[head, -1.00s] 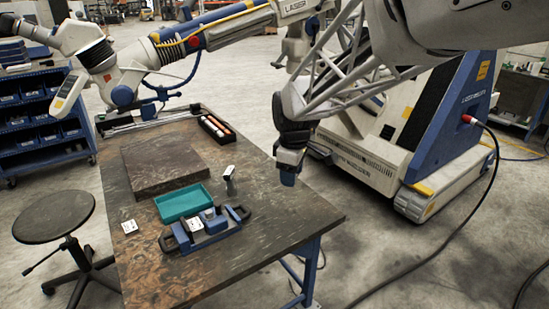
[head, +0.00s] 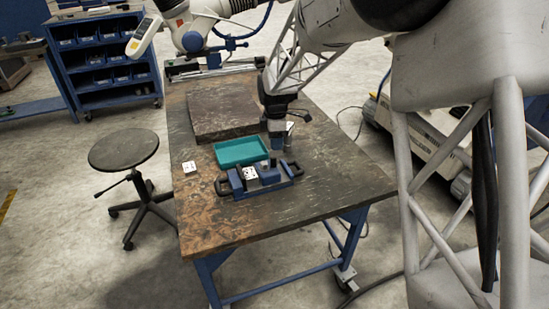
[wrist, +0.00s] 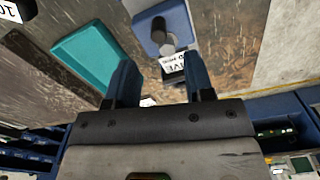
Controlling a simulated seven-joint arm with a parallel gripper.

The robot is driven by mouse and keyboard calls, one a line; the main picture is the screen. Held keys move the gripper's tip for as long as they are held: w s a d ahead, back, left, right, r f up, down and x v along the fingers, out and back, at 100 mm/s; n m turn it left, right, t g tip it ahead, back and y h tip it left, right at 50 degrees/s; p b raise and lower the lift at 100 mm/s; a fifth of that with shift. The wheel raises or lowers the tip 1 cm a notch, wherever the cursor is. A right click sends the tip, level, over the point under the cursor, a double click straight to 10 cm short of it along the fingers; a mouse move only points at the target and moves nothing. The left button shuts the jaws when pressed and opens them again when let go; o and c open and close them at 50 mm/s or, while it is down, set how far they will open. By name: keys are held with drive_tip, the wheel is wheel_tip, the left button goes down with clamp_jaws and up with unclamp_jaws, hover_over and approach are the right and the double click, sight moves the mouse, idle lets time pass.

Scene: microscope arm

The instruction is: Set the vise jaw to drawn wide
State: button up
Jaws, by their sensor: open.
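The vise (head: 268,187) sits on the table in front of the teal tray in the head view, with a blue base, dark end handles and a white label. My gripper (head: 276,146) points down just behind the vise, close to it and to the tray's right end. In the wrist view, my gripper (wrist: 161,92) has its two blue fingers apart with nothing seen held between them. I cannot tell how wide the vise jaw stands.
The teal tray (head: 231,154) stands left of my gripper. A dark slab (head: 215,116) lies behind it. A white card (head: 189,167) lies at the table's left. A small upright piece (head: 289,127) is partly hidden behind my gripper. The table's (head: 330,175) right side is clear.

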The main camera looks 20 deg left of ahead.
sight(274, 157)
drive_tip(key=shift+a+f, duration=0.2)
drive_tip(key=shift+a, duration=0.1)
drive_tip(key=shift+f, duration=3.85)
clamp_jaws()
drive_tip(key=shift+d, duration=0.1)
